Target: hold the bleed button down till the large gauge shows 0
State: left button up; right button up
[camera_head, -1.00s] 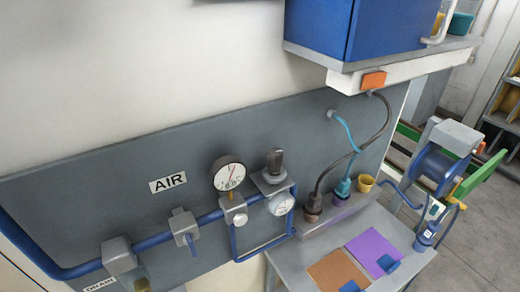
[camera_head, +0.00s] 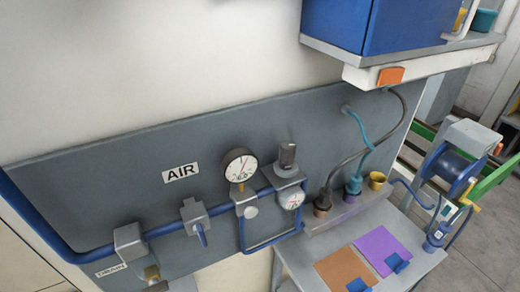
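The large gauge (camera_head: 240,166), a white dial with a dark rim, stands on the blue air pipe against the grey panel. Its thin reddish needle points up and a little right; the scale figures are too small to read surely. A smaller gauge (camera_head: 291,199) sits lower right, under a dark-topped regulator (camera_head: 287,160). A pale round knob (camera_head: 251,212) shows just below the large gauge's grey block; I cannot tell whether it is the bleed button. Neither of my grippers is in view.
Left along the pipe are a blue-handled valve (camera_head: 195,215) and a grey block (camera_head: 130,243) above a brass drain fitting (camera_head: 152,274). A grey bench (camera_head: 413,262) with brown and purple sheets stands lower right. A blue cabinet (camera_head: 380,25) overhangs above. The space before the gauges is clear.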

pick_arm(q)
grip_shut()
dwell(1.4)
